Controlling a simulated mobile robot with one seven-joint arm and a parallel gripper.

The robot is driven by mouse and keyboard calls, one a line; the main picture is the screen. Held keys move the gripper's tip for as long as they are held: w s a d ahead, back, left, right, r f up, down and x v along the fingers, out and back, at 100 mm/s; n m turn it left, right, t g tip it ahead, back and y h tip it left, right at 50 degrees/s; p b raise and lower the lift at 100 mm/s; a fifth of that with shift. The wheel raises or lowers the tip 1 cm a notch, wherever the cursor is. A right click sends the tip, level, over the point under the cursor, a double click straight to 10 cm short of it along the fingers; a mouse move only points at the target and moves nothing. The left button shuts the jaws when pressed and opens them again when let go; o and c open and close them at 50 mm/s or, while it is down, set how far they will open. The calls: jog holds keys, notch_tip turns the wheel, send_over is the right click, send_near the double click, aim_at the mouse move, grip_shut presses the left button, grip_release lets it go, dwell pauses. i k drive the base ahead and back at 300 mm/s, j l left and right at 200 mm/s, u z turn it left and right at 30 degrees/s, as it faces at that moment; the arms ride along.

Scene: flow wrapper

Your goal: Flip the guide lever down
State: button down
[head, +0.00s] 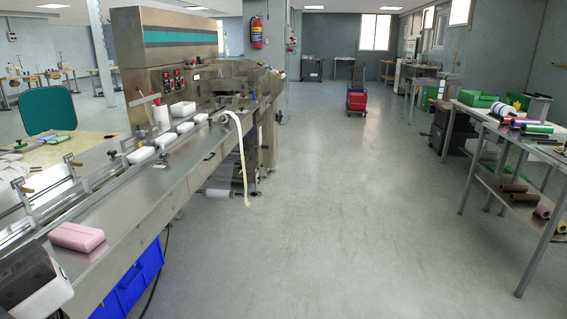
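Guide rails run along the steel infeed conveyor of the flow wrapper (172,75) on the left. One lever (72,160) is at the middle of the conveyor, another (111,136) is farther back, and one (25,190) is nearer the left edge. Which one is the guide lever, and their exact angles, I cannot tell at this size. White blocks (141,155) lie in a row between the rails. My gripper is not recognisable in the head view.
A pink block (76,237) lies on the conveyor's near deck, beside a black-and-white object (35,285). A blue crate (130,285) sits below. A film strip (241,155) hangs over the machine's side. The central floor is clear; a steel table (510,140) stands right.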

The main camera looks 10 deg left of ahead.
aim_at(144, 100)
jog(key=i+u, duration=0.2)
jog(key=i, duration=0.4)
jog(key=i+l+u, duration=0.2)
jog(key=i, duration=0.4)
jog(key=i+l+u, duration=0.4)
jog(key=i, duration=0.2)
jog(key=i+l+u, duration=0.45)
jog(key=i+j, duration=0.1)
